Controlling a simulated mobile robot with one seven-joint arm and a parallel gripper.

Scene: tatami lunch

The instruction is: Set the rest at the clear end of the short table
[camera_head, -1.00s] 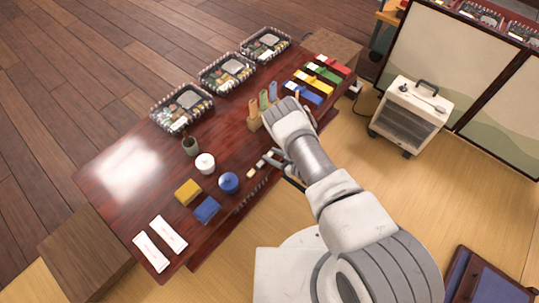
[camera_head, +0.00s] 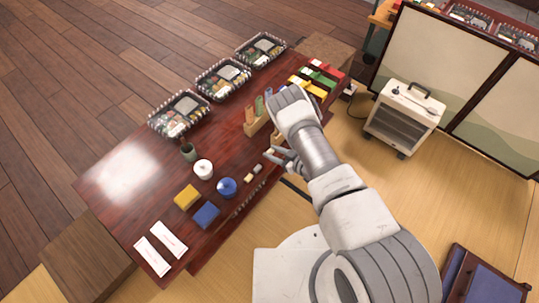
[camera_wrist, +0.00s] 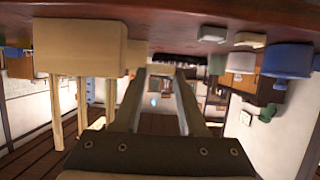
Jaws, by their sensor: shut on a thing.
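My gripper (camera_head: 281,156) is low over the near edge of the dark red table (camera_head: 150,190). In the wrist view my gripper (camera_wrist: 165,72) is shut on a small pale rest (camera_wrist: 166,67), mostly hidden between the fingertips. Two more small pale rests (camera_head: 253,173) lie on the table just left of my gripper. They also show in the wrist view (camera_wrist: 249,39), where the table top (camera_wrist: 160,15) runs along the upper edge. The table's left end is a glossy bare stretch. I cannot tell whether the held rest touches the table.
A wooden holder (camera_head: 257,122) stands behind my gripper. A blue pot (camera_head: 227,187), white pot (camera_head: 203,169), green cup (camera_head: 188,151), yellow box (camera_head: 187,196), blue box (camera_head: 206,215) and white packets (camera_head: 160,247) stand leftward. Bento trays (camera_head: 179,115) line the far edge. A heater (camera_head: 405,115) stands right.

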